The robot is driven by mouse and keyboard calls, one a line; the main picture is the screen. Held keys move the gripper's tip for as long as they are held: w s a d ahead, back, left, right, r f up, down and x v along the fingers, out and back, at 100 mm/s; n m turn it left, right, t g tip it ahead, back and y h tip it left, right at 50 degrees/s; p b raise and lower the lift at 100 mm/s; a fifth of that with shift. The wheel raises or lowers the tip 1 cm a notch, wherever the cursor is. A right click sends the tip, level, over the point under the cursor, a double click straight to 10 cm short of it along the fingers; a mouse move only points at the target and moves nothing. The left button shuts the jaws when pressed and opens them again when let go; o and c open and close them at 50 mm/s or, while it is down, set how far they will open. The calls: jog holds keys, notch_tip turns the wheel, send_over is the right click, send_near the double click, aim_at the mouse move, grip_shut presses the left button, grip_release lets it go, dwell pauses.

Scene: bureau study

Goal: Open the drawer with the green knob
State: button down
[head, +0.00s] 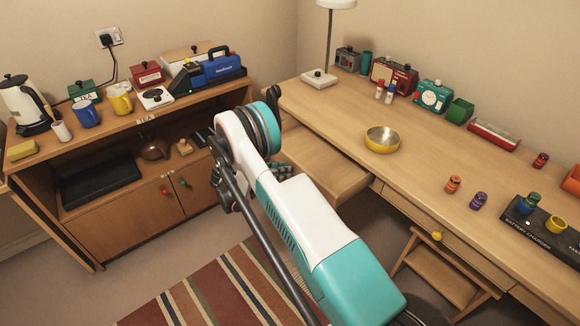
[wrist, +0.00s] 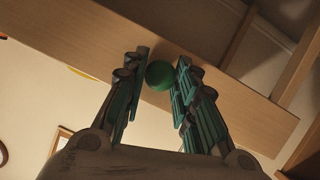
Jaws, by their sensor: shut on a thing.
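The drawer (head: 318,162) under the left part of the desk is pulled out, and its inside shows in the head view. In the wrist view, its wooden front (wrist: 225,92) carries a round green knob (wrist: 159,75). My gripper (wrist: 161,62) has its fingers on both sides of the knob and is shut on it. In the head view, my arm covers the knob and most of my gripper; only a dark part of the gripper (head: 281,171) shows by the drawer front.
A second desk drawer with a yellow knob (head: 437,236) is shut. The low cabinet (head: 130,222) at left has a red and a green door knob. A brass bowl (head: 382,139) stands on the desk near the open drawer. A wooden stool (head: 440,272) and striped rug (head: 215,290) are below.

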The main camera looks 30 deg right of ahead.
jog(key=shift+a, duration=0.5)
jog(key=c, duration=1.3)
grip_release()
jog(key=v, duration=1.2)
